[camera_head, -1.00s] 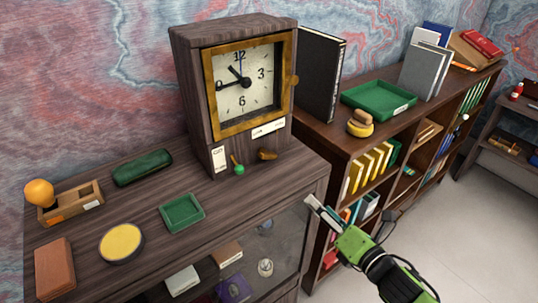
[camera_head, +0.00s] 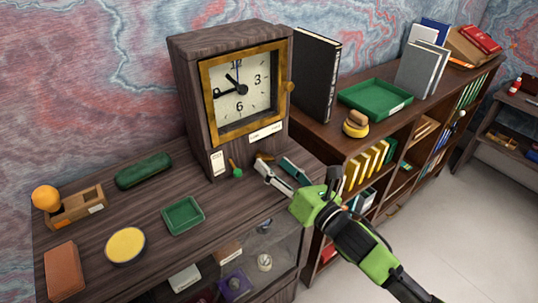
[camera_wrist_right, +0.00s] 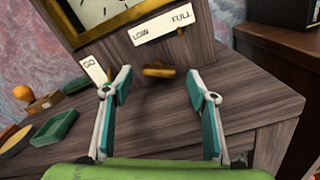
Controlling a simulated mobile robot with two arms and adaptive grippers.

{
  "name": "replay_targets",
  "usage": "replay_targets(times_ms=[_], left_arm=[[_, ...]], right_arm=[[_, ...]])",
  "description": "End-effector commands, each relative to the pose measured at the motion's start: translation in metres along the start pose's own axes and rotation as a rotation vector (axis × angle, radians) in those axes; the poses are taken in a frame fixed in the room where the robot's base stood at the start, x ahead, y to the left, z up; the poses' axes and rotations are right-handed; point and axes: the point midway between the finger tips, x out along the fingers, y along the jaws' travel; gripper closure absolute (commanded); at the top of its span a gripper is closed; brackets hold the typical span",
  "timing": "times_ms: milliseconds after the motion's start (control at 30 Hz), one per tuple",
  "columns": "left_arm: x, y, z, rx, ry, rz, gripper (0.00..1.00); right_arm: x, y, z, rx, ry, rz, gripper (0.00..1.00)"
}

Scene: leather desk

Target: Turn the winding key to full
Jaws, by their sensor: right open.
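The wooden clock (camera_head: 188,100) stands on the dark cabinet. The brown winding key (camera_head: 264,156) sticks out low on its front; it also shows in the right wrist view (camera_wrist_right: 157,71), lying roughly level below a LOW–FULL label (camera_wrist_right: 160,29). My right gripper (camera_head: 275,165) is open in front of the key. In the right wrist view my right gripper's fingertips (camera_wrist_right: 158,74) stand on either side of the key with gaps on both sides. I cannot tell whether they reach its depth. My left gripper is not in view.
A green-knobbed lever (camera_head: 237,171) sits left of the key, beside a GO label (camera_wrist_right: 93,69). A green tray (camera_head: 183,215), a yellow disc (camera_head: 125,246) and a stamp holder (camera_head: 78,204) lie on the cabinet top. A bookshelf (camera_head: 340,150) stands at right.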

Motion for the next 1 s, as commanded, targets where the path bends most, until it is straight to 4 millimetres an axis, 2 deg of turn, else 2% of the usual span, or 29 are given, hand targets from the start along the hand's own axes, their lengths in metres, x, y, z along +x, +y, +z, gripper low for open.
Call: replay_targets(times_ms=[100, 233, 600, 633, 767, 1000], left_arm=[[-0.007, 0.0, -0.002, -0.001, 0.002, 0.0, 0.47], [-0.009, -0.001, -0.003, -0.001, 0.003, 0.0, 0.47], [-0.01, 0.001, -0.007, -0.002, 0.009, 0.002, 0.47], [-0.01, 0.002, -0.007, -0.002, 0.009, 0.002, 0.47], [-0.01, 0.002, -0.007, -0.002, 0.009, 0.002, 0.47], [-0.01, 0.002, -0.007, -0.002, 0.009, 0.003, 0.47]], right_arm=[[0.017, 0.002, 0.002, 0.001, -0.001, 0.001, 0.47], [0.027, 0.001, 0.001, 0.002, 0.0, 0.001, 0.47], [0.032, 0.0, -0.001, -0.001, 0.0, 0.001, 0.47], [0.032, 0.0, -0.001, -0.001, 0.0, 0.001, 0.5], [0.032, 0.0, -0.001, 0.0, 0.0, 0.001, 0.84], [0.032, 0.0, 0.0, 0.023, 0.0, 0.001, 0.86]])
